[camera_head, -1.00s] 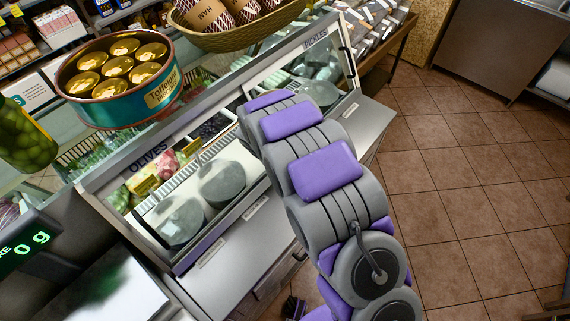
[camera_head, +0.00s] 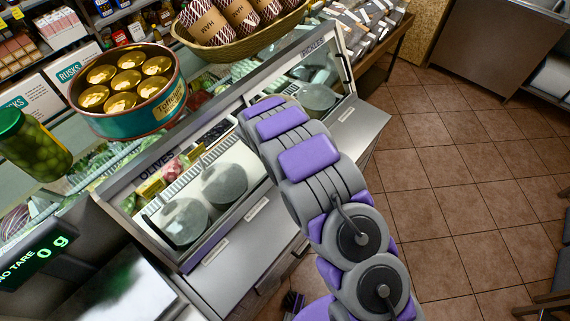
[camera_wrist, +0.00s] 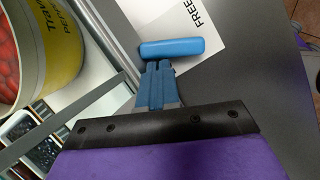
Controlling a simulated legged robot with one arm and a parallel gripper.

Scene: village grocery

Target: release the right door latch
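A blue rounded bar (camera_wrist: 172,48), which looks like the latch handle, lies across just beyond my fingertips in the wrist view. My gripper (camera_wrist: 157,68) has its two blue fingers side by side with almost no gap, so it looks shut. The tips are at or very near the bar's lower edge; I cannot tell whether they touch it. In the head view, the right door (camera_head: 318,88), labelled PICKLES, is at the far end of the glass counter. The left door (camera_head: 195,190) is labelled OLIVES. My arm hides my gripper and the latch there.
A yellow can (camera_wrist: 38,45) with red contents stands left of my gripper, and a white card (camera_wrist: 185,20) reading FREE lies behind the bar. A tin of gold lids (camera_head: 130,110), a pickle jar (camera_head: 32,145) and a basket (camera_head: 240,45) line the counter top.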

